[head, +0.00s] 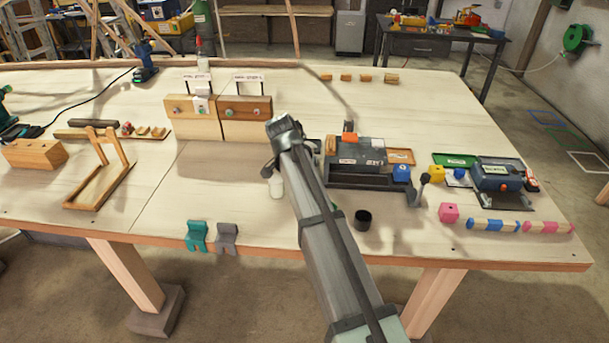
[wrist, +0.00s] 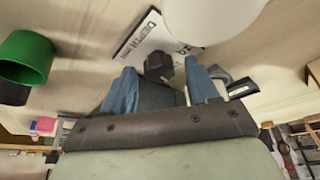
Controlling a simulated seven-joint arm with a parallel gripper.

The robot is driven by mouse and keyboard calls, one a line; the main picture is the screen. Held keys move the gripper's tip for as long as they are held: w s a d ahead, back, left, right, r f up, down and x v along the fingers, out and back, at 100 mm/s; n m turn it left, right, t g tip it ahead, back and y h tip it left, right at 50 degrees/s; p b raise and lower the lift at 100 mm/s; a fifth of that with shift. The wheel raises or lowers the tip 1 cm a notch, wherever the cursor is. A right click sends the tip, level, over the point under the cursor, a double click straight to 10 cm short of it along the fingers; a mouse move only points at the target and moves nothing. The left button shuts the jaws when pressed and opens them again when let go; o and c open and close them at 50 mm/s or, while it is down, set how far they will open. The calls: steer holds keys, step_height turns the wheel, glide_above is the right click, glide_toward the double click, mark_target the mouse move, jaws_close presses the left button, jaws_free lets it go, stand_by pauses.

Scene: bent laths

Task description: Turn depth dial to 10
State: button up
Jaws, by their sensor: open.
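In the wrist view, a dark depth dial (wrist: 158,63) stands in front of a white plate (wrist: 143,46) printed with the word DEPTH. My gripper (wrist: 161,70) is open, with its two blue fingers spread to the left and right of the dial. I cannot tell whether either finger touches it. Part of the plate's other marking is hidden behind the dial and a pale round object, so the setting cannot be read. In the head view my arm reaches over the middle of the bench and hides the dial and most of my gripper.
A pale round object (wrist: 212,14) sits close above the fingers in the wrist view, and a green cup-shaped thing (wrist: 32,58) is at left. In the head view, a grey machine (head: 355,165) stands right of my arm, wooden boxes (head: 245,112) behind left, and a black cup (head: 363,220) in front.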

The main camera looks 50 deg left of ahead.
steer(key=shift+c, duration=0.4)
steer(key=c, duration=0.9)
steer(key=shift+c, duration=0.2)
steer(key=shift+n, duration=0.3)
steer(key=n, duration=0.1)
steer(key=n+y, duration=0.1)
steer(key=n, duration=0.1)
steer(key=shift+d+y, duration=0.2)
steer(key=shift+y, duration=0.1)
steer(key=shift+w+n+g+y, duration=0.1)
steer(key=shift+n+g+y, duration=0.45)
steer(key=shift+n, duration=1.35)
steer(key=o, duration=1)
